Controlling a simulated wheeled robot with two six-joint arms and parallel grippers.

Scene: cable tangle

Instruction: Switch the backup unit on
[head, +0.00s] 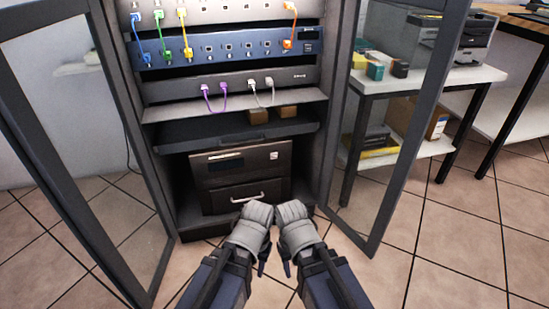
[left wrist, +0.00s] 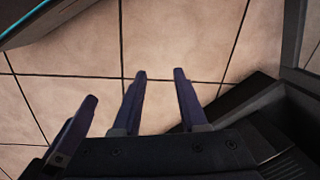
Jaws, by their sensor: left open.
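The likely backup unit (head: 241,174) is a dark brown-grey box on the cabinet floor. It has a small dark display (head: 226,166) at upper left, a small light switch-like part (head: 274,156) at upper right, and a drawer-like lower panel with a pale handle. My left gripper (head: 262,266) points down in front of the unit, apart from it. Its two dark fingers stand apart and empty in the left wrist view (left wrist: 160,76). My right gripper (head: 287,268) is close beside it, its opening hidden. A third dark finger shows at left in the wrist view, whose I cannot tell.
Glass doors stand open on the left (head: 75,130) and right (head: 410,130). Above the unit are a dark shelf (head: 215,134) and panels with coloured cables (head: 184,35). A white side table (head: 430,78) stands right. Tiled floor between the doors is clear.

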